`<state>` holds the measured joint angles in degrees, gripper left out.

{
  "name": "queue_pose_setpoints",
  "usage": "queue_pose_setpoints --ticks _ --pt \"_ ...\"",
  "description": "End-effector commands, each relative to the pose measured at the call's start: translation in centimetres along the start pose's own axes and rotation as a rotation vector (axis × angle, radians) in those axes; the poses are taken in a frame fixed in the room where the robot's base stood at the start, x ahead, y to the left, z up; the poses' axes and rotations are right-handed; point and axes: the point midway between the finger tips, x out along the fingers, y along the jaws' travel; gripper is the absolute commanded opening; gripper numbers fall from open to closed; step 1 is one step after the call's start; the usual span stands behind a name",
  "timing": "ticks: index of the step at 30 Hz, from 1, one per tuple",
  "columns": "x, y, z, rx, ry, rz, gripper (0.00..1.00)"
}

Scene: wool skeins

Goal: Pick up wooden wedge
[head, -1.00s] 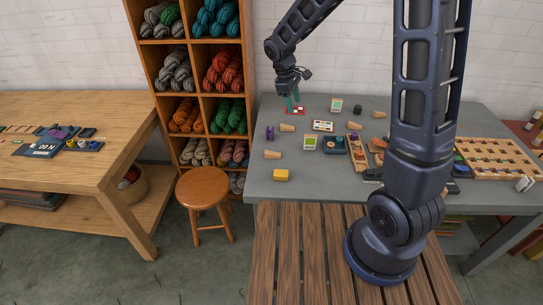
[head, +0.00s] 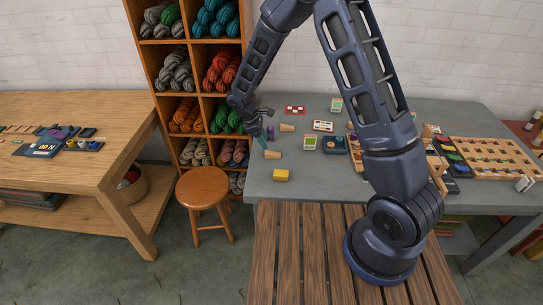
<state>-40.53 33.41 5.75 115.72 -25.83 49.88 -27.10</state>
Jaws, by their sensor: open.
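A small tan wooden wedge (head: 273,155) lies on the grey table (head: 310,185) near its left edge. A similar tan wooden piece (head: 287,128) lies farther back; at this size I cannot tell their exact shapes apart. A small purple object (head: 270,132) is partly hidden beside the fingers.
A yellow block (head: 281,175) sits in front of the wedge. A wool shelf (head: 160,80) stands left of the table.

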Motion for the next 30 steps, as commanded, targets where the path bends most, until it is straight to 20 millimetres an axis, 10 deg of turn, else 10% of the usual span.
queue_pose_setpoints --ticks 30 --pt "7.1 0.1 -0.1 0.000 0.000 0.000 0.45"
